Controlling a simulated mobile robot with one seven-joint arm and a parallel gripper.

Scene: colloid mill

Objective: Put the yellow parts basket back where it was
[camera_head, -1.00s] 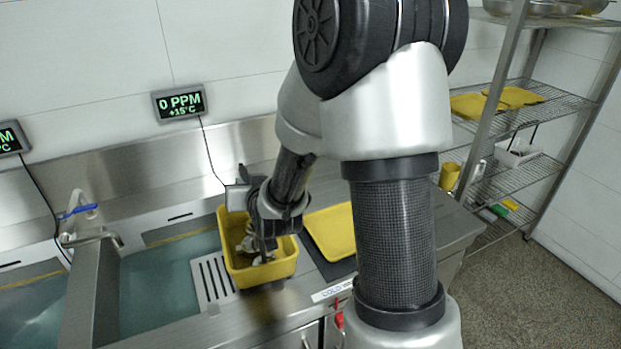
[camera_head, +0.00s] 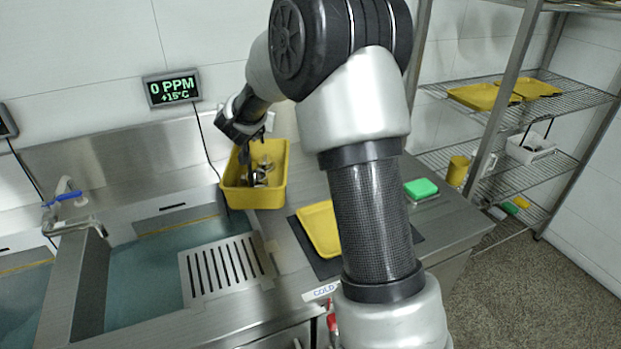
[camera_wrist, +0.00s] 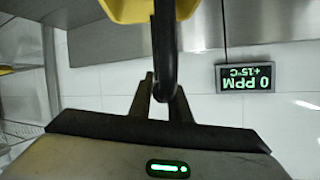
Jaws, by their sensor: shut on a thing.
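The yellow parts basket (camera_head: 268,199) is at the back of the steel counter, near the wall, beyond the slotted drain plate. Several metal-looking parts lie inside it. I cannot tell whether its base touches the counter. My gripper (camera_head: 246,160) is at the basket's left side, shut on it. In the wrist view my gripper (camera_wrist: 163,88) has its fingers around a dark bar (camera_wrist: 164,45), which looks like the basket's handle. The yellow basket (camera_wrist: 145,9) shows at the top edge there, mostly cut off.
The slotted drain plate (camera_head: 222,268) is bare beside the water-filled sink (camera_head: 145,285). A yellow tray (camera_head: 318,229) lies on a dark mat at its right. A green block (camera_head: 420,188) sits behind my arm. A tap (camera_head: 75,225) stands left. Wire shelving (camera_head: 510,160) is right.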

